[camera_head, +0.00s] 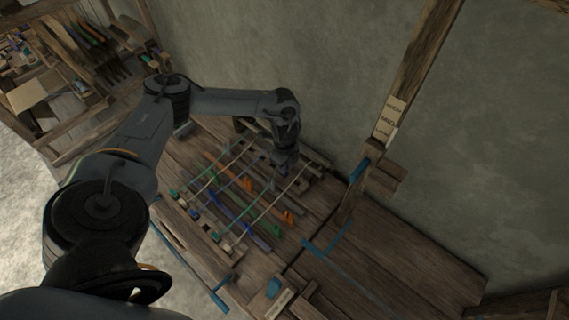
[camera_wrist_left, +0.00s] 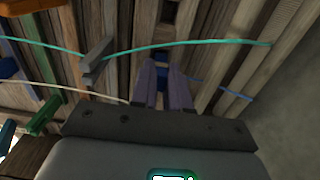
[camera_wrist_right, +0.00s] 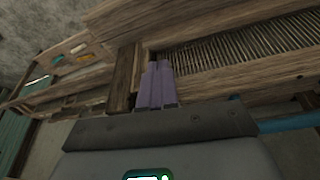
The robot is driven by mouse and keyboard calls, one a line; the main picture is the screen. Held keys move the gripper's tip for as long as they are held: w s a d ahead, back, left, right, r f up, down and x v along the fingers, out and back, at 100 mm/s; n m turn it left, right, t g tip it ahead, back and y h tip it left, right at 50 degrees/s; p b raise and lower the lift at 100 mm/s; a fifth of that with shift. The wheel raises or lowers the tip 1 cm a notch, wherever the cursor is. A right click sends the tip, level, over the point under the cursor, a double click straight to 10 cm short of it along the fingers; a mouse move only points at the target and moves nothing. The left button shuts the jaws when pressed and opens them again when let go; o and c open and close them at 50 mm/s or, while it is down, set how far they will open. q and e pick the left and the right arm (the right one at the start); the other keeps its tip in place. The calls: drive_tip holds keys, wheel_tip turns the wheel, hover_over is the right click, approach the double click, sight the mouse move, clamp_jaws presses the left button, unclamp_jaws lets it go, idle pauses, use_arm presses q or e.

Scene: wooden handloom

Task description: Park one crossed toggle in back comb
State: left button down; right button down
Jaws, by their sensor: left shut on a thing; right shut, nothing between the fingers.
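My left gripper (camera_head: 285,168) is over the far side of the loom. In the left wrist view its purple fingers (camera_wrist_left: 162,82) are shut on a blue toggle (camera_wrist_left: 161,62), mostly hidden between them. A blue cord (camera_wrist_left: 228,91) shows to the right of the fingers. A teal cord (camera_wrist_left: 205,43) runs across just beyond the fingertips, past a grey toggle (camera_wrist_left: 97,60). I cannot make out for certain which wooden rail is the back comb. My right gripper (camera_wrist_right: 157,82) is shut and empty by a wooden frame; it is not clear in the head view.
Orange toggles (camera_head: 288,217), green toggles (camera_head: 276,231) and several coloured strips lie across the loom deck. Pale cords stretch between its rails. A wooden post (camera_head: 408,75) with labels rises at right. Bare planks (camera_head: 400,255) lie at lower right. A slatted reed (camera_wrist_right: 240,50) faces my right wrist.

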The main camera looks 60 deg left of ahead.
use_arm(q)
drive_tip(key=shift+f, duration=0.65)
drive_tip(key=c, duration=1.2)
unclamp_jaws()
drive_tip(key=shift+w, duration=0.1)
drive_tip(key=shift+o, duration=0.8)
drive_tip(key=shift+w+r, duration=0.1)
wheel_tip(320, 180, up, 11)
drive_tip(key=shift+w+a+f+p, duration=0.1)
drive_tip(key=shift+p, duration=0.8)
